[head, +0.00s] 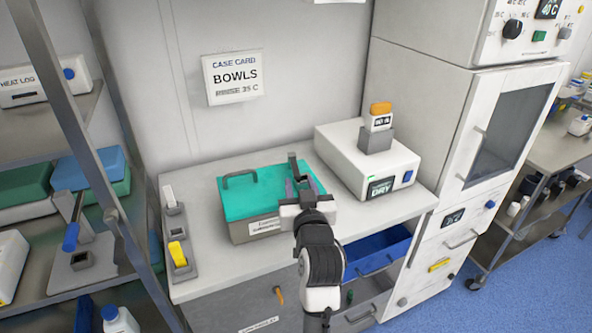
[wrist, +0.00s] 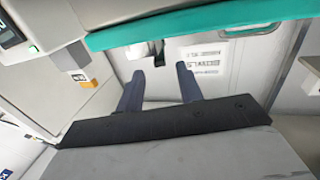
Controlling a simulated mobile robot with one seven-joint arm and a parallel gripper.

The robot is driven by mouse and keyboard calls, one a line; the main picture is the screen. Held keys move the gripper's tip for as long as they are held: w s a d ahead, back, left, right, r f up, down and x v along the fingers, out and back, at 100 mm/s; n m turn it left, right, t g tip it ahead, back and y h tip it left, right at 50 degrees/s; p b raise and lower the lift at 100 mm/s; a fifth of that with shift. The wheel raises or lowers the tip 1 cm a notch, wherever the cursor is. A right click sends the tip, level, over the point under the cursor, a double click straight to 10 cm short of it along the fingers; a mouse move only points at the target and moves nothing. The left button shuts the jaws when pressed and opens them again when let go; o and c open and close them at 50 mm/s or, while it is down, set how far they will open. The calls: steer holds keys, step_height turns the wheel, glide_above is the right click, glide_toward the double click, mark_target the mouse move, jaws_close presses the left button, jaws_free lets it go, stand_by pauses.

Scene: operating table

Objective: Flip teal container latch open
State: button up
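The teal container (head: 245,197) stands on the white counter, with a teal lid, a grey handle (head: 240,178) and a pale label on its front. A dark upright piece (head: 292,163), apparently the latch, rises at the lid's right side. In the wrist view the teal lid edge (wrist: 190,22) crosses the top, and a small dark latch-like part (wrist: 158,52) hangs below it. My gripper (head: 298,188) is over the container's right end. In the wrist view its two dark fingers (wrist: 156,70) are apart with nothing between them. Whether they touch the container is unclear.
A white dryer box (head: 340,155) with an orange-topped item stands to the right. A grey holder strip (head: 175,235) with a yellow piece is at the left. An open blue drawer (head: 375,250) lies below the counter's front right. A metal shelf rack stands at the left.

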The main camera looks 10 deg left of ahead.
mark_target(298, 177)
steer(key=p+x, duration=0.1)
steer(key=x, duration=0.5)
steer(key=shift+w+a+p, duration=0.1)
steer(key=shift+w+p, duration=0.15)
steer(key=shift+p, duration=0.15)
jaws_close()
